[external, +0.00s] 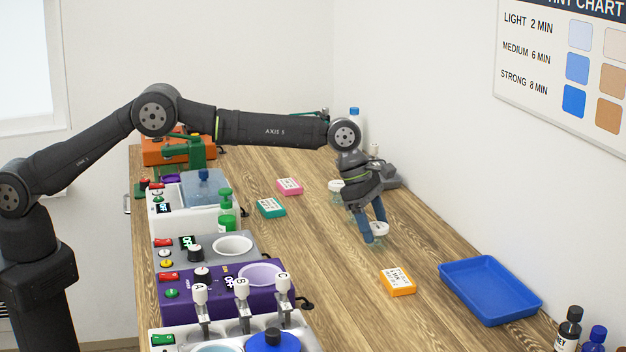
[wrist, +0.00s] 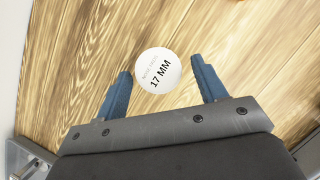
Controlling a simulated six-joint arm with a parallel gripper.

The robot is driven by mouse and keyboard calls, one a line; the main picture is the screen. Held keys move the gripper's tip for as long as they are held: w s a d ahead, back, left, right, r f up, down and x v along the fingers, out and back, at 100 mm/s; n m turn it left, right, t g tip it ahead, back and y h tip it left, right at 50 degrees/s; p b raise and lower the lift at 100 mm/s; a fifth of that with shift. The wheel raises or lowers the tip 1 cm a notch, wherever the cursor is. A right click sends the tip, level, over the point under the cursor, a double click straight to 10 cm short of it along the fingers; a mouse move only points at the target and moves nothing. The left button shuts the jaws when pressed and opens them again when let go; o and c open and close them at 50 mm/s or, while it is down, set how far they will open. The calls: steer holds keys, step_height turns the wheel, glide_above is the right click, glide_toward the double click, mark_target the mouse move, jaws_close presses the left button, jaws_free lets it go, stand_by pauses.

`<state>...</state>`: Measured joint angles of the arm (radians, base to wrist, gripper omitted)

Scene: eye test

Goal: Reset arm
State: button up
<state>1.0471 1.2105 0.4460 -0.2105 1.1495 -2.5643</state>
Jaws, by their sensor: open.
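My gripper (external: 375,233) points down over the right-middle of the wooden table, with its blue fingers apart. A small clear jar with a white lid (external: 380,228) stands on the table at the fingertips. In the wrist view the round lid (wrist: 158,69), marked "17 MM", shows between the two open fingers, nearer the left one. The fingers do not look closed on it; whether one touches it I cannot tell. My arm stretches from the left across the table.
A blue tray (external: 490,288) and an orange timer (external: 397,281) lie to the right and front. Teal (external: 270,208) and pink (external: 289,186) timers lie left of my gripper. A purple machine (external: 225,300) and other devices line the left edge. Another jar (external: 336,186) stands behind.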

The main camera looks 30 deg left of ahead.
steer(key=x, duration=0.3)
steer(key=shift+r, duration=1.3)
steer(key=shift+f, duration=0.15)
